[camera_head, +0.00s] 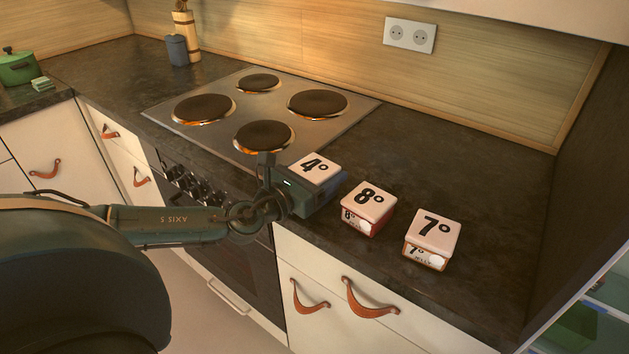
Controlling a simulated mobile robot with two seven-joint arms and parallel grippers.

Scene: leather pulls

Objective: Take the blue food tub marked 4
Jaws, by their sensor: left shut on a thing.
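The blue food tub marked 4 (315,168) has a pale lid with a black 4 on it. It is at the front of the dark counter, just right of the stovetop. My left gripper (290,188) reaches in from the left and is shut on this tub. The gripper hides much of the tub's near side. I cannot tell whether the tub touches the counter. My right gripper is not in view.
A red tub marked 8 (369,205) stands close to the right, and an orange tub marked 7 (432,238) stands further right. The stovetop (330,125) with dark burners lies behind left. The counter (470,170) behind the tubs is clear. A green pot (18,68) stands far left.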

